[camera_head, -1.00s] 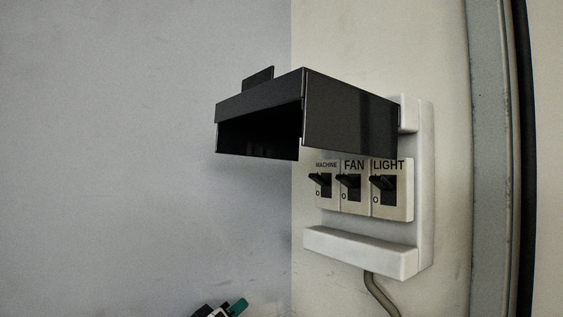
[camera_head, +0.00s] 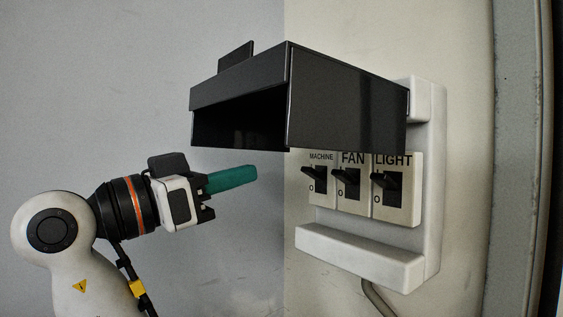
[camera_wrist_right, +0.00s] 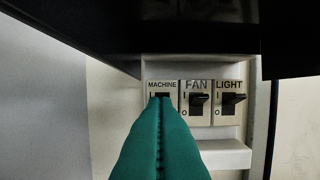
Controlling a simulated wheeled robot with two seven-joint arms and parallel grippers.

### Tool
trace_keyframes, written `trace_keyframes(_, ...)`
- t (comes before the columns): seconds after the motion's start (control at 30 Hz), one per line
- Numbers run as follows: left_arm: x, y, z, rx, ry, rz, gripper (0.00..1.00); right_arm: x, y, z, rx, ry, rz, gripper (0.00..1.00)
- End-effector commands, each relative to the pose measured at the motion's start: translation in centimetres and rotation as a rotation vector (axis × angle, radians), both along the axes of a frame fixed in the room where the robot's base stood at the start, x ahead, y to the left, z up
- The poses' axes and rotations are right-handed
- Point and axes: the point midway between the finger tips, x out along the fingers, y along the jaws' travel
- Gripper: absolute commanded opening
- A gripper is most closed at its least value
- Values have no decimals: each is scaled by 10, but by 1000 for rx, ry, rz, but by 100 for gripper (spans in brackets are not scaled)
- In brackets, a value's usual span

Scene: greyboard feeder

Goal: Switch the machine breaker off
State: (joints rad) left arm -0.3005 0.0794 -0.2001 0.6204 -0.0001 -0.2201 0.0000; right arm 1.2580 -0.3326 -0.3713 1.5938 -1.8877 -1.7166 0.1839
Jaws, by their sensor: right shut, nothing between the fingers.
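The machine breaker (camera_head: 318,179) is the leftmost of three black toggles in the white breaker box. Its lever points up and outward, like the other two. In the right wrist view the machine breaker (camera_wrist_right: 162,93) shows just above my fingertips, its lower part hidden by them. My right gripper (camera_head: 250,174) has green fingers, shut and empty, pointing right toward the breaker with a gap between in the head view. In the right wrist view the right gripper (camera_wrist_right: 160,105) lines up with the machine switch. My left gripper is not in view.
The black cover (camera_head: 345,100) is raised and juts out above the switches. The fan breaker (camera_head: 348,182) and light breaker (camera_head: 388,187) sit close to the right. A white ledge (camera_head: 358,252) runs below, with a grey cable (camera_head: 377,299) under it.

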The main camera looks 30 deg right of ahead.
Motion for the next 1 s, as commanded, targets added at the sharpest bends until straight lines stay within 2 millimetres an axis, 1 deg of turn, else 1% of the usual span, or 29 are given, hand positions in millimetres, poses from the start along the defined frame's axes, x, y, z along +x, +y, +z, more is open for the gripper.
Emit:
trace_keyframes(0.17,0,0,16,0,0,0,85,2,-21,8,2,3,-3,0)
trace_keyframes(0.4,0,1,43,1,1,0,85,6,-65,17,0,3,-4,0)
trace_keyframes(0.5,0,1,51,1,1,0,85,7,-79,19,0,5,-3,0)
trace_keyframes(0.6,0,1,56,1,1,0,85,8,-89,20,-1,3,-2,0)
trace_keyframes(0.77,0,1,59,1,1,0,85,8,-97,19,-1,3,-1,0)
trace_keyframes(1.0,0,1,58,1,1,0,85,8,-97,18,-1,3,-1,0)
